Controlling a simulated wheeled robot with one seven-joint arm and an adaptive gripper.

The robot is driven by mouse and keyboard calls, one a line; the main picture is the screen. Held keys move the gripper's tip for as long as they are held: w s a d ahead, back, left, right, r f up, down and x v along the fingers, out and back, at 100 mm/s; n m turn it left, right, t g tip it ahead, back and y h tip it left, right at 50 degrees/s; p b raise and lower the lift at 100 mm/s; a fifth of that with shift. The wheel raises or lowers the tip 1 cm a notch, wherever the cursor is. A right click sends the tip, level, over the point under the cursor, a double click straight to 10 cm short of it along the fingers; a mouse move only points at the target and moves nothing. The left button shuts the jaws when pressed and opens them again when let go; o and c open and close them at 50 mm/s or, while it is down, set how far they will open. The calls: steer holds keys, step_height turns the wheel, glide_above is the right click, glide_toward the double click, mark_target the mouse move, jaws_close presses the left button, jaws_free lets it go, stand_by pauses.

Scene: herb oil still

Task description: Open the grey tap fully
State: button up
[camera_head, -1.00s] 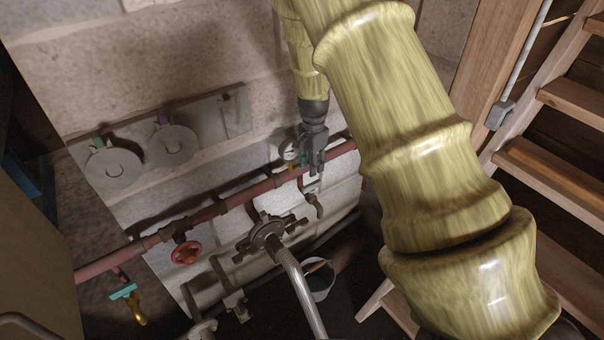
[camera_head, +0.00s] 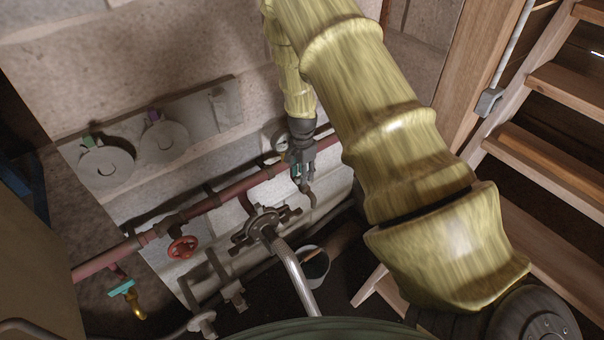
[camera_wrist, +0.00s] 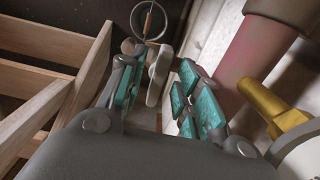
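The grey tap (camera_head: 312,198) hangs from the right part of the red pipe in the head view, with its curved spout pointing down. My gripper (camera_head: 302,188) is right at it and covers its upper part there. In the wrist view the tap's pale grey lever handle (camera_wrist: 158,75) stands between the two teal-padded fingers of my gripper (camera_wrist: 157,95). The fingers are apart, with visible space on the right side of the handle. I cannot tell whether the left finger touches it.
The red pipe (camera_head: 235,189) runs along the wall, with a gauge (camera_head: 281,143), a red handwheel (camera_head: 182,247) and a teal-handled brass tap (camera_head: 122,288). A bucket (camera_head: 316,268) stands below. Wooden stairs (camera_head: 550,160) are at right.

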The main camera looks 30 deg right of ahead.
steer(key=shift+f, duration=0.65)
jaws_close()
